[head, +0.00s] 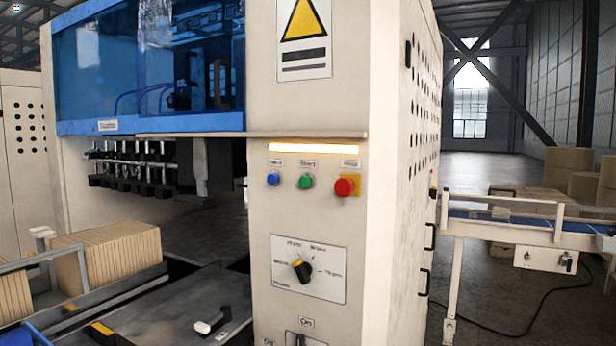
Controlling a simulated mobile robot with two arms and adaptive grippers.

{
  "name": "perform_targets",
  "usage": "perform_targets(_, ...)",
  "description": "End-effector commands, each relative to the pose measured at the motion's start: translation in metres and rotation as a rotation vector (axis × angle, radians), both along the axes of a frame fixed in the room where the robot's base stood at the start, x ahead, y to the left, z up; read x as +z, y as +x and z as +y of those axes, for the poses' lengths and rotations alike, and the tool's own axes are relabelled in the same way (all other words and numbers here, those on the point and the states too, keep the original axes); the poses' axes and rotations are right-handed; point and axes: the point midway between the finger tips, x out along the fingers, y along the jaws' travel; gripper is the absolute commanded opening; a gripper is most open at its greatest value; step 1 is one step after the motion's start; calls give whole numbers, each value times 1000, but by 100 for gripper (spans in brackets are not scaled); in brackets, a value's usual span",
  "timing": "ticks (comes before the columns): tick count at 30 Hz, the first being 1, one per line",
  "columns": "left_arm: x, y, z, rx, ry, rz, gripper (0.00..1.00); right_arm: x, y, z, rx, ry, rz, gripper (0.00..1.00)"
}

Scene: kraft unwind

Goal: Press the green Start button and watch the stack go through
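The green Start button (306,181) sits on the cream front panel (262,215) of the machine, under a lit orange-white light strip (315,148). A blue button (273,179) is to its left and a red mushroom button (344,187) on a yellow plate is to its right. The stack of brown kraft sheets (118,258) stands upright on edge on the infeed at the left, with more sheets (14,297) at the left edge. Neither of my grippers shows in the head view.
A rotary selector knob (301,271) is on a white plate below the buttons. A row of suction fittings (130,168) hangs under the blue guard (150,65). A blue conveyor (520,227) runs off at the right. A cable lies on the floor. A warning sign (303,38) is above.

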Motion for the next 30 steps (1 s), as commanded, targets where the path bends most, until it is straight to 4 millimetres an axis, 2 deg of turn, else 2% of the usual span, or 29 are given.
perform_targets(14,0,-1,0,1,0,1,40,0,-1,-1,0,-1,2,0)
perform_targets(16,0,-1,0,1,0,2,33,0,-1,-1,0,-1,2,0)
perform_targets(22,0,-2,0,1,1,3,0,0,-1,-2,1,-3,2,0)
perform_targets(30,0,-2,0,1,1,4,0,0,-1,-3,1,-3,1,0)
